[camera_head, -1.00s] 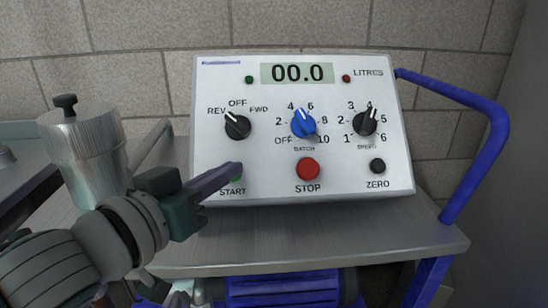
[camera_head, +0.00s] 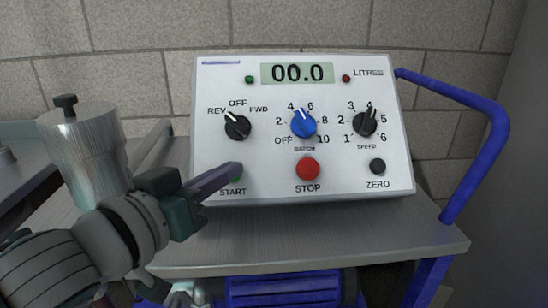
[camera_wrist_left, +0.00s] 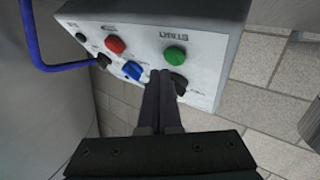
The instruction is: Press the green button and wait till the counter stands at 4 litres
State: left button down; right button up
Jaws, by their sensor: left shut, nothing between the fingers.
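The white control panel (camera_head: 270,180) stands on a metal cart, its counter (camera_head: 297,73) reading 00.0 litres. The green START button (camera_head: 238,179) is mostly hidden behind my left fingers in the head view. It shows whole in the left wrist view (camera_wrist_left: 175,56). My left gripper (camera_head: 236,169) is shut and empty, its tips in front of the panel close to the button. In the left wrist view the tips (camera_wrist_left: 161,74) appear just beside the button; contact cannot be told. My right gripper is not in view.
The red STOP button (camera_head: 308,169) and black ZERO button (camera_head: 377,166) sit right of START. Above are the REV/OFF/FWD knob (camera_head: 237,127), blue BATCH knob (camera_head: 303,125) pointing near 4, and SPEED knob (camera_head: 366,123). A metal cylinder (camera_head: 88,150) stands left; a blue handle (camera_head: 490,140) rises right.

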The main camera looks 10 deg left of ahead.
pick_arm(q)
jog(key=shift+w+f, duration=0.3)
jog(key=shift+w, duration=0.05)
jog(key=shift+w+a+f+b, duration=0.2)
jog(key=shift+w+f+b, duration=0.15)
jog(key=shift+b, duration=0.2)
dwell(0.7)
jog(key=shift+s, duration=0.1)
jog(key=shift+s+d+r+p, duration=0.2)
jog(key=shift+r+p, duration=0.25)
jog(key=shift+p, duration=0.15)
jog(key=shift+s+r+p, duration=0.2)
jog(key=shift+s+p, duration=0.15)
jog(key=shift+s, duration=0.05)
jog(key=shift+s+d+r+p, duration=0.3)
jog(key=shift+s+r+p, duration=0.6)
jog(key=shift+p, duration=0.35)
jog(key=shift+s+d+r+p, duration=0.25)
jog(key=shift+s+r+p, duration=0.6)
jog(key=shift+p, duration=0.35)
